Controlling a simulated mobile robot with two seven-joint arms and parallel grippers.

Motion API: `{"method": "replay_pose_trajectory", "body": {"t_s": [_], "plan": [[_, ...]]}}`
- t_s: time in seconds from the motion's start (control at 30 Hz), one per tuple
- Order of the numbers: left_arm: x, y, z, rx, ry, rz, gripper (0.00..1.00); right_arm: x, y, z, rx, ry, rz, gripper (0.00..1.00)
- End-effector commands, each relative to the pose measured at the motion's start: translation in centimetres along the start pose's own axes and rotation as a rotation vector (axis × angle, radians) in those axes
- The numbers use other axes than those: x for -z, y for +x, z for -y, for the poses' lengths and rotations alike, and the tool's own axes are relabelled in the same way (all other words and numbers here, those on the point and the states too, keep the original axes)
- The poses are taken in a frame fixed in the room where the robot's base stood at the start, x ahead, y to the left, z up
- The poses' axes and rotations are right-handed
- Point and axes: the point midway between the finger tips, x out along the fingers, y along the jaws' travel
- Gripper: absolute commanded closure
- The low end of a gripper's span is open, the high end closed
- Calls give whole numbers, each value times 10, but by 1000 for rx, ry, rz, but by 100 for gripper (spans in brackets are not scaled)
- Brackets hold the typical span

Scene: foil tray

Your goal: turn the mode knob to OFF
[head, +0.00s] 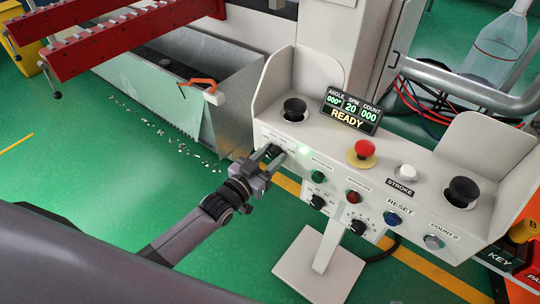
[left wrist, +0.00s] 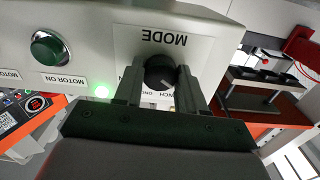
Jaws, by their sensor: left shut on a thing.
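The mode knob (left wrist: 160,70) is a round black knob on the pale front panel of the control box. In the left wrist view the MODE label above it appears upside down. My left gripper (left wrist: 158,82) is shut on the knob, with one finger on each side of it. In the head view my left gripper (head: 270,157) reaches the left end of the box front and mostly hides the knob. The position labels around the knob are partly covered by the fingers, so its setting cannot be read. My right gripper is out of view.
A lit green lamp (head: 303,150) and a green button (head: 319,177) sit right of the gripper. A red mushroom button (head: 364,148), black palm button (head: 294,109) and READY display (head: 350,110) are on top. A metal bin (head: 228,101) stands behind.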

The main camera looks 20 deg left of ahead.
Motion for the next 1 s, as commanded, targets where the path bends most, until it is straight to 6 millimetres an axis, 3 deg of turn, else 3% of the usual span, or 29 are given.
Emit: {"method": "replay_pose_trajectory", "body": {"t_s": [0.67, 0.7, 0.73, 1.0], "plan": [[0, 0, 0, 0, -69, 1, 91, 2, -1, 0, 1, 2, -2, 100], [0, 0, 0, 0, -69, 1, 47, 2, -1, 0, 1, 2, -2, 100], [0, 0, 0, 0, -69, 1, 37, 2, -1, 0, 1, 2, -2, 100], [0, 0, 0, 0, -67, 0, 35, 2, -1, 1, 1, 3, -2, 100]]}}
